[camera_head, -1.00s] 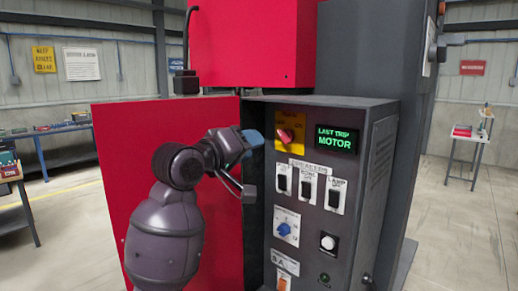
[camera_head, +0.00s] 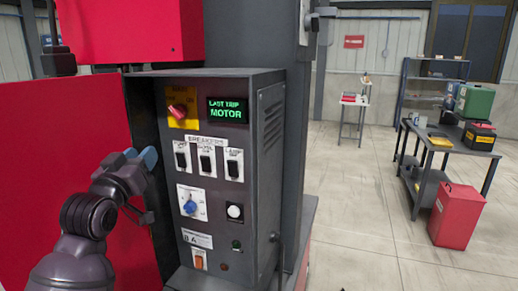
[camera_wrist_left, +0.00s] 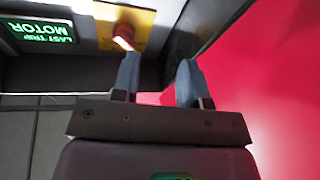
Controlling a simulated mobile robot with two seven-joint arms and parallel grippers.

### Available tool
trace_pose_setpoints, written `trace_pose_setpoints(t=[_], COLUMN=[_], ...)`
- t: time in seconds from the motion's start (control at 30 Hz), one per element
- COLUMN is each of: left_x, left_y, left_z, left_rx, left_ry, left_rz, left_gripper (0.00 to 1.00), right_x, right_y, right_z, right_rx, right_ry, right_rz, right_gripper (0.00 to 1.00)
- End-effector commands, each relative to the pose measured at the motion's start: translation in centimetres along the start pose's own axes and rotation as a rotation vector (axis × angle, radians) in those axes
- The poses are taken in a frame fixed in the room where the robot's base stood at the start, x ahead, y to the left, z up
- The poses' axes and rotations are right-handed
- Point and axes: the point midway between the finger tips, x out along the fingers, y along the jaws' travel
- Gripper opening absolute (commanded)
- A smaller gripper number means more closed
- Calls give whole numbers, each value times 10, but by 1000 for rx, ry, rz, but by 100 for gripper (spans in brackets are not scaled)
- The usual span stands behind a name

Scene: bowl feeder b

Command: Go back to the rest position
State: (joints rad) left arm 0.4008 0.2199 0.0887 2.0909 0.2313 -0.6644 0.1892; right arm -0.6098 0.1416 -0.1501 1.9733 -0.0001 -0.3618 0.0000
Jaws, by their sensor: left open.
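My left gripper (camera_head: 148,157) is beside the left edge of the grey control box, low and to the left of the red rotary switch (camera_head: 178,111). In the left wrist view my left gripper (camera_wrist_left: 157,80) has its two blue fingers apart with nothing between them. The control box (camera_head: 262,180) carries a green display (camera_head: 228,110) reading "LAST TRIP MOTOR", three breaker switches (camera_head: 207,160), a blue knob (camera_head: 190,206) and an orange rocker (camera_head: 198,262). My right gripper is not in view.
A red panel (camera_head: 60,150) stands left of the box, behind my left arm. The floor (camera_head: 350,200) between the box and the workbench is clear.

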Motion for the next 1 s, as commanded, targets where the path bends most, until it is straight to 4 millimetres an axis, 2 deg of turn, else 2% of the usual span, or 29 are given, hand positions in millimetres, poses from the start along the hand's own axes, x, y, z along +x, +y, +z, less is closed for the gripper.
trace_pose_setpoints(t=[0.03, 0.27, 0.47, 0.6, 0.67, 0.8, 0.9, 1.0], left_x=[-8, -63, -132, -190, -218, -286, -332, -368], left_y=[-5, -23, -31, -33, -34, -32, -30, -29], left_z=[27, 137, 227, 282, 304, 350, 372, 384], left_rx=[34, 188, 260, 273, 269, 248, 225, 209], left_ry=[-25, -140, -277, -391, -445, -583, -667, -728], left_rz=[-16, -63, -86, -99, -107, -127, -142, -159], left_gripper=[40, 40, 40, 40, 40, 40, 40, 40], right_x=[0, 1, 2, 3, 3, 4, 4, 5], right_y=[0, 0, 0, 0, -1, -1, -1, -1], right_z=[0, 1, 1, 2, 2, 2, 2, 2], right_rx=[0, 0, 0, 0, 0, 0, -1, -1], right_ry=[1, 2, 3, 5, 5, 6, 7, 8], right_rz=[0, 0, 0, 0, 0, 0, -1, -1], right_gripper=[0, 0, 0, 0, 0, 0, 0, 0])
